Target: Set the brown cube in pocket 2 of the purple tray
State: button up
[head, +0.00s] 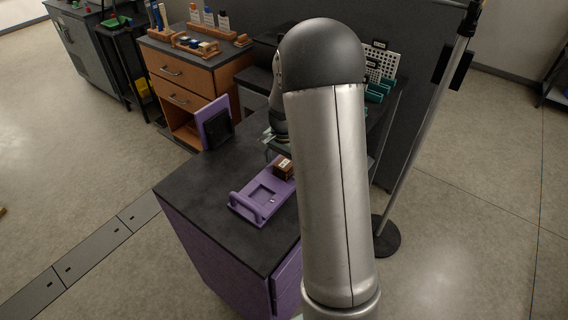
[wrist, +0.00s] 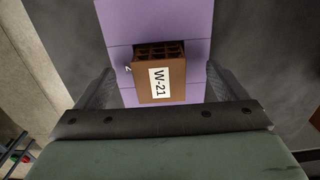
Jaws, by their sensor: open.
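The purple tray (head: 240,208) lies on the dark counter with its handle at the near left. Its nearer square pocket is empty in the head view. The brown cube (head: 283,168) is at the tray's far end, partly behind my arm. In the wrist view the cube (wrist: 172,92), labelled W-21 with an open grid top, sits on the tray (wrist: 150,18) beside a partly hidden mark that looks like a 2. I cannot tell how deep it sits in the pocket. My gripper (wrist: 160,70) is open, its fingers apart on either side of the cube with gaps showing.
A purple upright panel with a black face (head: 216,125) stands at the counter's back left. A wooden drawer cabinet (head: 185,75) with bottles is behind. A pole stand (head: 425,130) is at right. The counter left of the tray is clear.

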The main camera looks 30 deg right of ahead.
aim_at(284, 163)
jog(key=shift+r+p, duration=1.2)
jog(key=shift+r, duration=0.9)
notch_tip(284, 163, up, 18)
jog(key=b, duration=0.2)
jog(key=shift+f, duration=0.25)
jog(key=s+a+f+n, duration=0.4)
jog(key=s+a+n, duration=0.2)
jog(key=s, duration=0.5)
jog(key=s+a+f+n, duration=0.4)
jog(key=s+a+n, duration=0.2)
jog(key=s, duration=0.6)
jog(key=shift+s+a+f+t, duration=0.2)
jog(key=shift+a+f+t, duration=0.1)
jog(key=shift+a, duration=0.85)
